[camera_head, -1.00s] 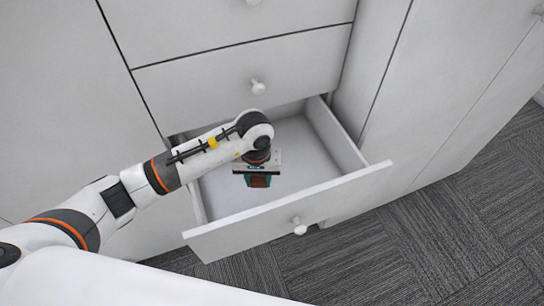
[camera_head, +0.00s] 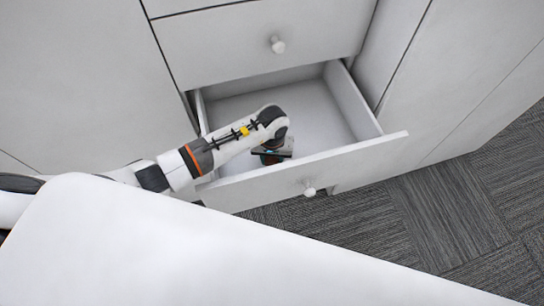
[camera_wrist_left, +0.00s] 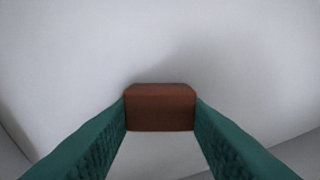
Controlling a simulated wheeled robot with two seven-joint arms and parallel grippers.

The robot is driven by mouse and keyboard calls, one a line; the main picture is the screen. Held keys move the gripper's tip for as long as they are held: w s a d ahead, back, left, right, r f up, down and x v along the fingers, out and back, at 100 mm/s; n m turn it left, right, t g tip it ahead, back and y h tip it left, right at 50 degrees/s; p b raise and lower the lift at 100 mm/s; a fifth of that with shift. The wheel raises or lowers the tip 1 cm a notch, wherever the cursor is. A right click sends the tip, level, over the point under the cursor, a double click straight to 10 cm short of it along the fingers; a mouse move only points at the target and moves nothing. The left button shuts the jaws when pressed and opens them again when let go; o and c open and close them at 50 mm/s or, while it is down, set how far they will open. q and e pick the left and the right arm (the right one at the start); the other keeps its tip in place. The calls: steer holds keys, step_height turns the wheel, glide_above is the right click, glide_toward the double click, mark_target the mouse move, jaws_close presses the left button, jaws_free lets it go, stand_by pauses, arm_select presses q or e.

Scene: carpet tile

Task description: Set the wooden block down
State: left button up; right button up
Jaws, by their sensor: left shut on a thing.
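My left gripper (camera_head: 268,160) reaches down into the open drawer (camera_head: 364,153) near its front panel. In the left wrist view the gripper's two green fingers (camera_wrist_left: 160,124) are shut on the reddish-brown wooden block (camera_wrist_left: 160,107), one on each side. A pale drawer surface lies behind the block, with a soft shadow on it. I cannot tell whether the block touches the drawer floor. My right gripper is not in view.
The drawer is otherwise empty, with clear floor (camera_head: 310,110) toward its back and right. A closed drawer with a round knob (camera_head: 277,45) is above. Cabinet fronts stand on both sides. Grey carpet (camera_head: 450,210) lies at right. A white surface (camera_head: 180,250) fills the near foreground.

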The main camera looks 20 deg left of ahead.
mark_target(272, 160)
arm_select(q)
steer(key=shift+f, duration=0.15)
steer(key=o, duration=0.9)
steer(key=shift+o, duration=0.2)
step_height(272, 160, up, 12)
steer(key=shift+r, duration=0.2)
